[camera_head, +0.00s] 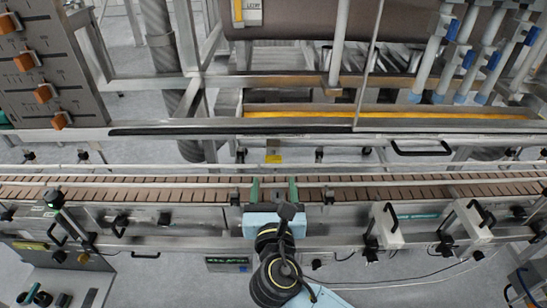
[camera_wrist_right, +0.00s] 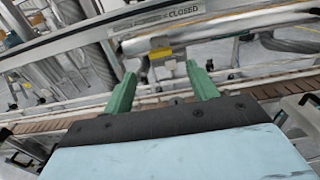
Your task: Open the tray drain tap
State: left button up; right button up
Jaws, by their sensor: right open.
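The tray drain tap shows as a small yellow piece (camera_head: 273,158) below the front rail of the tray, above the conveyor in the head view. In the right wrist view the yellow tap piece (camera_wrist_right: 160,53) sits just beyond my fingertips, under a plate lettered CLOSED (camera_wrist_right: 183,13). My right gripper (camera_head: 274,188) is over the conveyor. Its two green fingers (camera_wrist_right: 160,75) are spread apart with nothing held between them; the tap lies ahead, roughly centred between them. Contact with the tap is not visible. My left gripper is not in view.
The brown conveyor (camera_head: 135,188) with metal guide rails runs across below the tap. The tray (camera_head: 390,111) holds amber-coloured material. Black handles (camera_head: 420,149) and white brackets (camera_head: 387,226) stand to the right. Nozzles with blue fittings (camera_head: 450,31) hang at upper right.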

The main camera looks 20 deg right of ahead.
aim_at(273, 162)
jog(key=x, duration=0.9)
jog(key=shift+w+f, duration=0.1)
jog(key=shift+w, duration=0.05)
jog(key=c, duration=1)
